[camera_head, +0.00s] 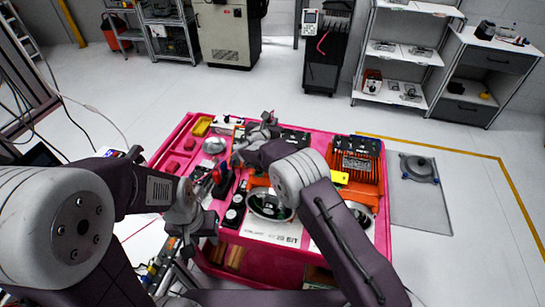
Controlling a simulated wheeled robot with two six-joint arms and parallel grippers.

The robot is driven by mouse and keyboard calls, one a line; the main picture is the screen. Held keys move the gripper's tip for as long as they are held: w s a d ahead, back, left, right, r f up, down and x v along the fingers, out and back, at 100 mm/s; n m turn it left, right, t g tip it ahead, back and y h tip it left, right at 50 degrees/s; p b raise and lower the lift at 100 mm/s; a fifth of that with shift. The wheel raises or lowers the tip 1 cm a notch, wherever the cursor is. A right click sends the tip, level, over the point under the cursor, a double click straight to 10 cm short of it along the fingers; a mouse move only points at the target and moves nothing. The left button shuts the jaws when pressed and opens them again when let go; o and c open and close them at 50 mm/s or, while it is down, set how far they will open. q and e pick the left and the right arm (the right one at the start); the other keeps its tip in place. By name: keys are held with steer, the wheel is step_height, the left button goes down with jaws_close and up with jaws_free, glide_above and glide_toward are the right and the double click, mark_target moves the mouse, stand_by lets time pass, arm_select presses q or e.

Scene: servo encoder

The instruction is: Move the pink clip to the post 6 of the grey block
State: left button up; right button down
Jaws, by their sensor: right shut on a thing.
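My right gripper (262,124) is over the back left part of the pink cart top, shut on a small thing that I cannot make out. My own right arm hides much of the area in front of it. A pale block (228,121) stands at the back edge, just left of this gripper; it may be the grey block, but its posts are too small to tell apart. I cannot pick out the pink clip. My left gripper (194,238) hangs at the cart's front left edge, apart from the block; its jaws are unclear.
The pink cart (170,141) is crowded. An orange unit (357,168) stands at the right, and a round dish (270,205) near the front. Floor around the cart is mostly clear.

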steer(key=shift+r, duration=0.1)
step_height(320, 180, up, 5)
steer(key=p, duration=0.3)
stand_by(0.6)
stand_by(0.4)
